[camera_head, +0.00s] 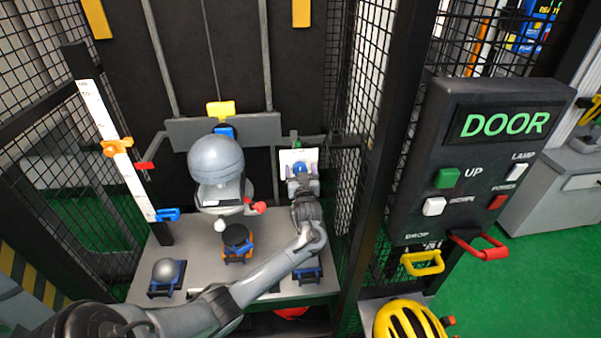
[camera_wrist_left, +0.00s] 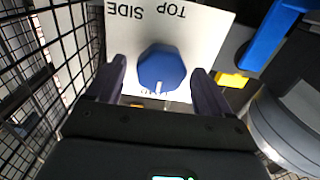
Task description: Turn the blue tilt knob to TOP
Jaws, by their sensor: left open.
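The blue tilt knob (camera_head: 299,168) sits on a white label plate (camera_head: 312,156) at the back right of the tower bench. In the left wrist view the knob (camera_wrist_left: 161,66) is blue and faceted, with a white mark at its lower edge. The plate (camera_wrist_left: 212,30) reads TOP and SIDE upside down along the upper edge, opposite the mark; lettering below the knob is partly hidden. My left gripper (camera_wrist_left: 158,78) is open, with one finger on each side of the knob. Contact cannot be told. In the head view my left gripper (camera_head: 301,184) reaches the plate.
Mesh walls enclose the bench (camera_head: 200,245). A grey dome (camera_head: 216,162), a black-topped stand (camera_head: 237,238) and a grey ball (camera_head: 166,270) stand left of my arm. A DOOR control box (camera_head: 470,165) and a yellow helmet (camera_head: 405,322) are at right.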

